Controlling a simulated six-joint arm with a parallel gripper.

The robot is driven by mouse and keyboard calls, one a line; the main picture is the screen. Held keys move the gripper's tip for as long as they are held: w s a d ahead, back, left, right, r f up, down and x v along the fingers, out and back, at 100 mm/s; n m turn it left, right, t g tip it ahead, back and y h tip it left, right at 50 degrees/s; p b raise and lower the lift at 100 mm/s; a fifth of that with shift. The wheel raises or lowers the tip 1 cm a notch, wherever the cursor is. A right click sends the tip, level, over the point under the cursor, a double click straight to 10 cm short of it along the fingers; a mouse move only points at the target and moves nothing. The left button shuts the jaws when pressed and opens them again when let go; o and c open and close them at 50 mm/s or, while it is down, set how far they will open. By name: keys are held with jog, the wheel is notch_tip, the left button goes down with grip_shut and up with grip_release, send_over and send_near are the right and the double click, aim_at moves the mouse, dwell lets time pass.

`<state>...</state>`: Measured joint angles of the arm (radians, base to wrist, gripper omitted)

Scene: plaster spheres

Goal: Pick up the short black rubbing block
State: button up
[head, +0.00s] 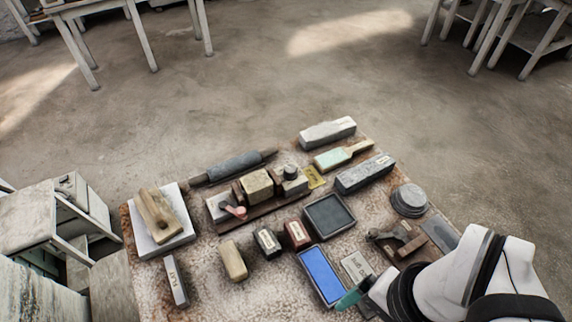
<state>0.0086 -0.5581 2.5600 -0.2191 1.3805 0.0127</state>
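A short black block with a pale label on it (268,242) stands on the worn table (205,262), near the middle. It looks like the short black rubbing block. A similar dark red-brown block (297,235) stands close to its right, with a narrow gap. My arm comes in from the lower right. My gripper (352,297) shows only as a teal tip beside the blue-filled tray, well to the right of and nearer than the black block. Its fingers are mostly hidden by my arm, so its opening cannot be made out.
A tan block (233,260) stands just left of the black block. A blue-filled tray (322,274) and a dark tray (329,215) lie to the right. A wooden rack with blocks (257,187) stands behind. Bare table lies at the front left.

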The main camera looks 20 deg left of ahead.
jog(key=n+h, duration=0.2)
jog(key=n, duration=1.3)
send_over(267, 239)
notch_tip(267, 239, down, 6)
notch_tip(267, 239, down, 15)
grip_shut()
